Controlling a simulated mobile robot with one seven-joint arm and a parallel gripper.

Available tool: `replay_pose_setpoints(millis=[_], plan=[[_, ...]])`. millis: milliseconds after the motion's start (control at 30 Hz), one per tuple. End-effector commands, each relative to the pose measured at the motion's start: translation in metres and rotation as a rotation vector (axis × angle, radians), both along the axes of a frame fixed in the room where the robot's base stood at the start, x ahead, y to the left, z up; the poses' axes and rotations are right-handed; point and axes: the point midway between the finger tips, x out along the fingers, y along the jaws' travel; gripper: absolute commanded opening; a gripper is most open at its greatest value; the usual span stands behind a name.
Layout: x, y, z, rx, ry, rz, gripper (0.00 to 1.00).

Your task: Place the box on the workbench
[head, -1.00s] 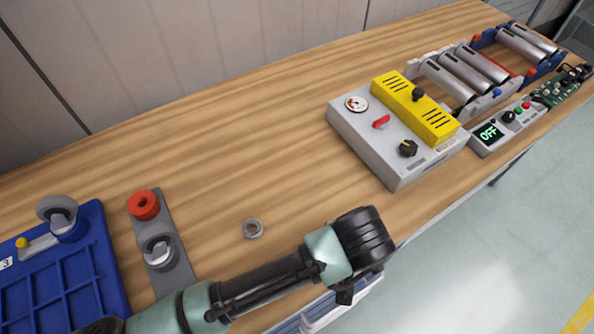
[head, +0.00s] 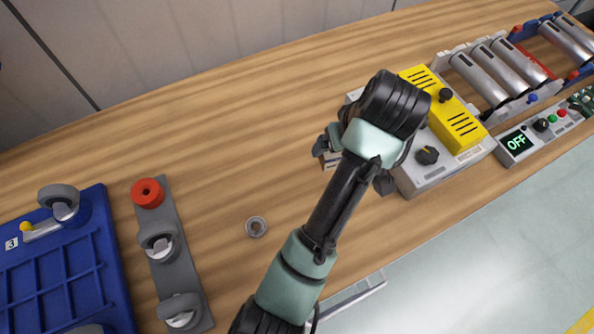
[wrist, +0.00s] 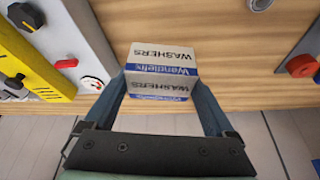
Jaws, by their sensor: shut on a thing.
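The box (wrist: 163,62) is a small white and blue carton printed "WASHERS". In the wrist view it sits between the two fingers of my gripper (wrist: 161,88), which are shut on its sides. In the head view my gripper (head: 328,148) is over the wooden workbench (head: 210,100), just left of the grey and yellow control unit. There my wrist hides most of the box, and only a pale sliver (head: 330,160) shows. The bench top (wrist: 225,65) lies beneath the box in the wrist view. I cannot tell whether the box touches it.
The control unit (head: 440,165) stands close on the right. A metal ring (head: 256,227) lies on the bench. A grey fixture with a red ring (head: 148,193) and a blue tray (head: 70,260) are at left. Rollers (head: 497,75) stand far right. The back middle of the bench is clear.

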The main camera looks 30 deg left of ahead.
Motion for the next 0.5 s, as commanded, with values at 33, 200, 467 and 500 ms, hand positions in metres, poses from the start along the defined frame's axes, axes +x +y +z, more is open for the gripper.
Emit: replay_pose_setpoints(millis=[33, 200, 467, 500], plan=[[-0.014, 0.007, -0.013, -0.006, 0.005, 0.040, 0.14], [-0.050, 0.033, -0.041, 0.001, 0.001, 0.147, 0.14], [-0.075, 0.050, -0.065, 0.002, -0.004, 0.210, 0.14], [-0.076, 0.051, -0.072, 0.002, 0.000, 0.212, 0.14]])
